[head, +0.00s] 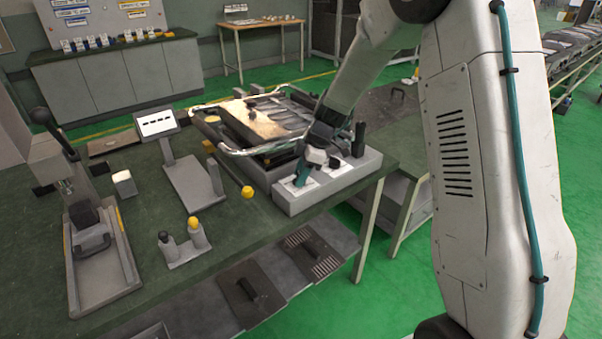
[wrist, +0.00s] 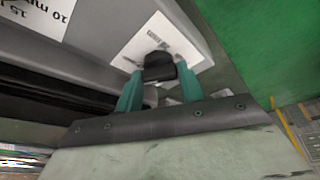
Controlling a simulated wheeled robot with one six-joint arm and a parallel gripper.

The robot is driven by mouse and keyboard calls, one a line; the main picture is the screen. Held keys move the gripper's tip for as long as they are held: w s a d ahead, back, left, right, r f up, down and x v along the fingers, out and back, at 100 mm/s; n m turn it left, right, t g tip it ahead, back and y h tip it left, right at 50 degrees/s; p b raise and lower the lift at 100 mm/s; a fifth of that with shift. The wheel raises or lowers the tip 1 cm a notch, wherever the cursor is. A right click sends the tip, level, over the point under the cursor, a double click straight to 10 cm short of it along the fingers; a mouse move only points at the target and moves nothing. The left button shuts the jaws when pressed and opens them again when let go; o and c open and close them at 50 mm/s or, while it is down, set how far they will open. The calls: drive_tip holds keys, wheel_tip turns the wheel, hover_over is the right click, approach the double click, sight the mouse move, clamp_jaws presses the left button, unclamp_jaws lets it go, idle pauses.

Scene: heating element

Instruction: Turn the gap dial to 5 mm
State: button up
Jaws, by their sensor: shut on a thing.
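My gripper (head: 303,172) is at the left part of the grey control box (head: 345,181) on the front edge of the bench. In the wrist view, its two teal fingers (wrist: 158,77) are on either side of a black dial knob (wrist: 159,66) and shut on it. The knob sits on a white scale label (wrist: 133,46) on the box's face. The scale marks are too small to read. Another label (wrist: 50,14) at the upper left reads "15" and "10 m...". In the head view, my gripper hides the knob.
A chrome-railed machine (head: 262,128) stands right behind the box. A black handle (head: 358,140) rises at the box's right end. A display stand (head: 190,178), a yellow-capped peg holder (head: 186,248) and a lever press (head: 95,250) stand left on the bench.

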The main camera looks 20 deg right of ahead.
drive_tip(key=shift+d+f, duration=0.1)
idle(0.3)
drive_tip(key=o, duration=1)
drive_tip(key=v, duration=0.7)
drive_tip(key=shift+r, duration=0.4)
